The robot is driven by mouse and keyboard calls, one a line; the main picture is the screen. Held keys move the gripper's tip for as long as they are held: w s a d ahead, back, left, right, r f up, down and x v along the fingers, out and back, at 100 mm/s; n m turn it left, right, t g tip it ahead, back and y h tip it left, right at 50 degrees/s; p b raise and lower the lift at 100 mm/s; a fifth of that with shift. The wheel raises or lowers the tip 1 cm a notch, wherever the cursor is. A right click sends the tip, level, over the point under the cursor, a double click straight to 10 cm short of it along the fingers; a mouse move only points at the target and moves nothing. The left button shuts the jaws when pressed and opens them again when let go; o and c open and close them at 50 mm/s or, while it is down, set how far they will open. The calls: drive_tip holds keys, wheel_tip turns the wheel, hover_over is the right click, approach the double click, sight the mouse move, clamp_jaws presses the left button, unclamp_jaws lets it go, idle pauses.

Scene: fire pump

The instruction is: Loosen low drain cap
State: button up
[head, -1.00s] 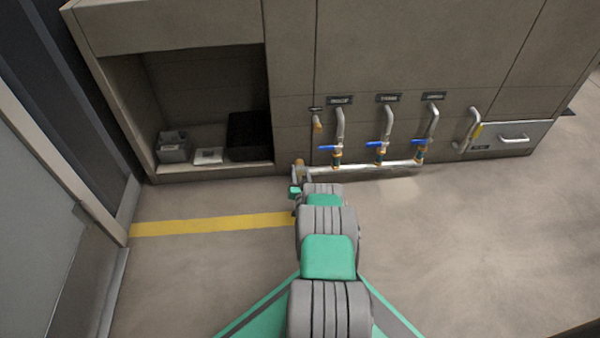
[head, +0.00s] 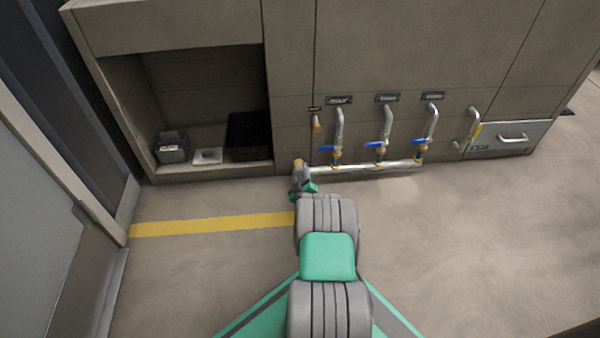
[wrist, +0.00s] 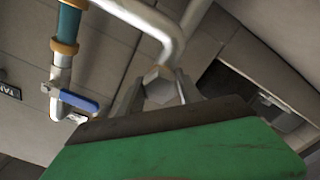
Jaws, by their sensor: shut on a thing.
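In the wrist view, a grey hexagonal drain cap (wrist: 159,87) sits below a pale bent pipe (wrist: 150,20). My gripper (wrist: 160,92) is shut on the cap, with one finger along each side of it. In the head view, my gripper (head: 299,182) is low at the left end of the horizontal pipe (head: 370,167), close to the cabinet front. A small brass-coloured piece (head: 298,162) shows just above it. The cap itself is hidden or too small to make out there.
Several vertical pipes with blue lever handles (head: 376,145) rise from the horizontal pipe to the right. One blue handle (wrist: 78,101) is near my gripper in the wrist view. An open cabinet bay (head: 205,110) holds small boxes at left. The floor around is clear.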

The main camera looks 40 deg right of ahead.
drive_tip(key=n, duration=0.6)
drive_tip(key=shift+w+d+r, duration=0.1)
drive_tip(key=shift+r, duration=0.05)
drive_tip(key=shift+n, duration=0.3)
drive_tip(key=o, duration=1.4)
drive_tip(key=shift+c, duration=0.2)
